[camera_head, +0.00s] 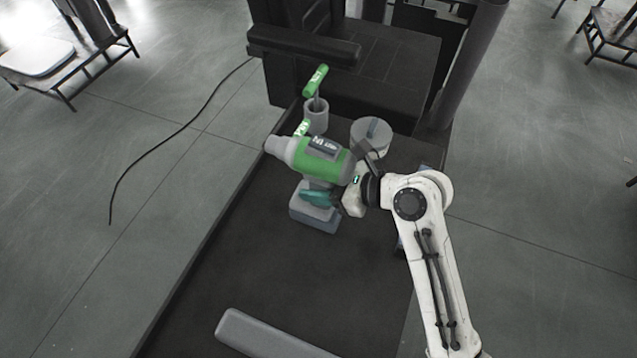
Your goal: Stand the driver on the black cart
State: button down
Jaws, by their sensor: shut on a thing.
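The driver (324,164) is a green and grey power tool with a grey nose pointing left and a grey block-shaped base (313,212) below. My gripper (335,195) is shut on the driver, reaching it from the right at its handle. The driver looks upright. I cannot tell whether its base touches the black surface below. The black cart (245,270) has a long dark flat top that runs from the front toward the back.
Behind the driver stand a grey cup (316,116) with a green-handled tool (316,80) and a round grey container (371,136). A grey bar (265,335) lies at the front. A dark post (465,65) rises at the back right.

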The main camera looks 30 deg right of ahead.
jog(key=shift+f, duration=0.15)
jog(key=c, duration=0.5)
grip_release()
jog(key=shift+f, duration=0.15)
jog(key=v, duration=1.2)
